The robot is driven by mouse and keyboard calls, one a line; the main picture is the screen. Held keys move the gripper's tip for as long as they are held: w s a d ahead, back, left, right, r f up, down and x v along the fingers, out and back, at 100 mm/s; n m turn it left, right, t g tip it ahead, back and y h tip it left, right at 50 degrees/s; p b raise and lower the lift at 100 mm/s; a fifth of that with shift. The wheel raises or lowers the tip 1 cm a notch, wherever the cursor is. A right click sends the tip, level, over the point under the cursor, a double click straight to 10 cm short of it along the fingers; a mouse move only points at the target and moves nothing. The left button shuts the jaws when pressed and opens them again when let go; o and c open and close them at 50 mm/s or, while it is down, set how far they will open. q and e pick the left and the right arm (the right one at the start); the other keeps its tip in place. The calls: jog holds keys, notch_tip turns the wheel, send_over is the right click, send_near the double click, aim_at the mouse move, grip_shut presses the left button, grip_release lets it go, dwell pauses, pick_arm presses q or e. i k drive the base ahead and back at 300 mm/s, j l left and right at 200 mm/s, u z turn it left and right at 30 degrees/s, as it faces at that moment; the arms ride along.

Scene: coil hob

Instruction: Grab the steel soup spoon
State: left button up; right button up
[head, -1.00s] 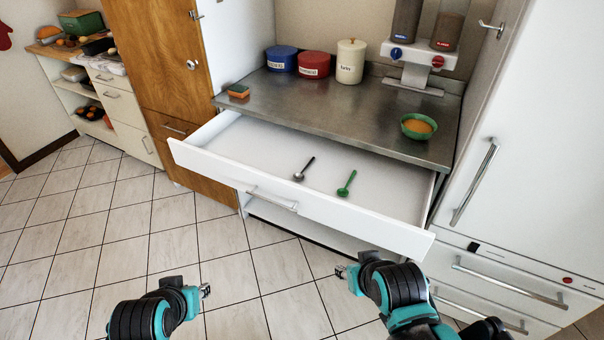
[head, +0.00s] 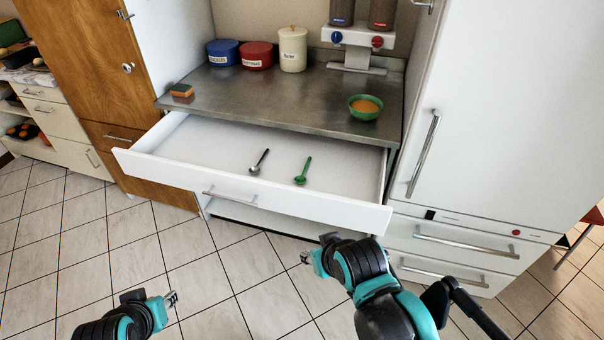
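The steel soup spoon (head: 257,164) lies in the open white drawer (head: 190,150), with its dark handle pointing up and right and its bowl toward the drawer front. A green spoon (head: 302,173) lies to its right in the same drawer. My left gripper (head: 171,299) is low at the left, in front of the drawer and apart from it. My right gripper (head: 306,257) is below the drawer front at centre right, apart from both spoons. Both grippers look empty, but their fingertips are too small to show how far they are open.
The steel counter (head: 270,100) above the drawer holds a sponge (head: 182,90), blue (head: 223,52), red (head: 257,55) and cream (head: 292,49) canisters, a green bowl (head: 365,108) and a dispenser (head: 357,42). A tall white cabinet (head: 480,120) stands right. Tiled floor is clear in front.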

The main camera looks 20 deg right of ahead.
aim_at(254, 170)
jog(key=z, duration=0.55)
jog(key=i+j+z, duration=0.15)
jog(key=z, duration=0.35)
jog(key=i+j+z, duration=0.1)
jog(key=j+z, duration=0.2)
jog(key=z, duration=0.15)
jog(key=i+j+z, duration=0.1)
jog(key=j+z, duration=0.2)
jog(key=z, duration=0.2)
jog(key=j+z, duration=0.25)
jog(key=j, duration=1.15)
